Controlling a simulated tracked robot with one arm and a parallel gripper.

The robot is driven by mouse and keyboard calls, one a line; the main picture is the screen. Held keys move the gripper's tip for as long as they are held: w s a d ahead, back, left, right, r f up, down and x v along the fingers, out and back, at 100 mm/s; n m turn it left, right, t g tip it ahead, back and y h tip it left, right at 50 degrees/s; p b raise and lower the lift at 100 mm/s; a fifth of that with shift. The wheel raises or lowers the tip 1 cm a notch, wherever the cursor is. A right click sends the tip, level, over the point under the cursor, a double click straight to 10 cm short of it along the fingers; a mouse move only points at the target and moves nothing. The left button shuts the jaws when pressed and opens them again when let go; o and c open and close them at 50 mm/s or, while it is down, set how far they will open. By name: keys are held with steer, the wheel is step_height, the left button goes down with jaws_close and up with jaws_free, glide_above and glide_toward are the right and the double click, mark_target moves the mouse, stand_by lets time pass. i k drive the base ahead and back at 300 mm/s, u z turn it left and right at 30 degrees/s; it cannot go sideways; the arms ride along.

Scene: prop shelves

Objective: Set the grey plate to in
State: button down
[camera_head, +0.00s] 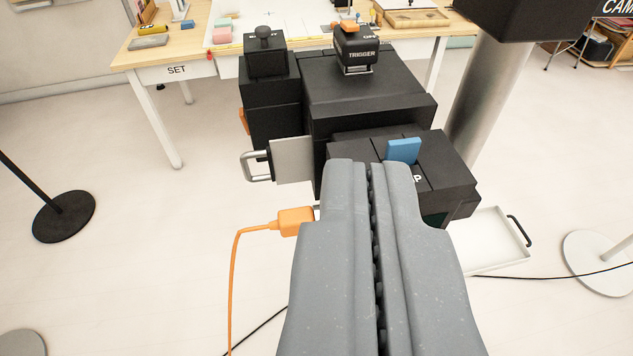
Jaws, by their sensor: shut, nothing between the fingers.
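The grey plate (293,160) is a flat light-grey slab with a metal loop handle on its left end. It sticks out of the left side of a black box-shaped device (365,100), and its right end is hidden at the device's body. My gripper (368,166) is shut and empty, pointing forward. I cannot tell whether the fingertips touch that block.
An orange plug (295,221) with an orange cable is left of my gripper. A blue tab (404,151) tops the right block. A white tray (488,240) with a black handle is at right. A wooden table (215,50) stands behind.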

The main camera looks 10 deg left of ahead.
mark_target(290, 160)
steer(key=z, duration=0.75)
steer(key=k, duration=1.1)
steer(key=u, duration=1.25)
steer(key=i, duration=1)
steer(key=z, duration=0.05)
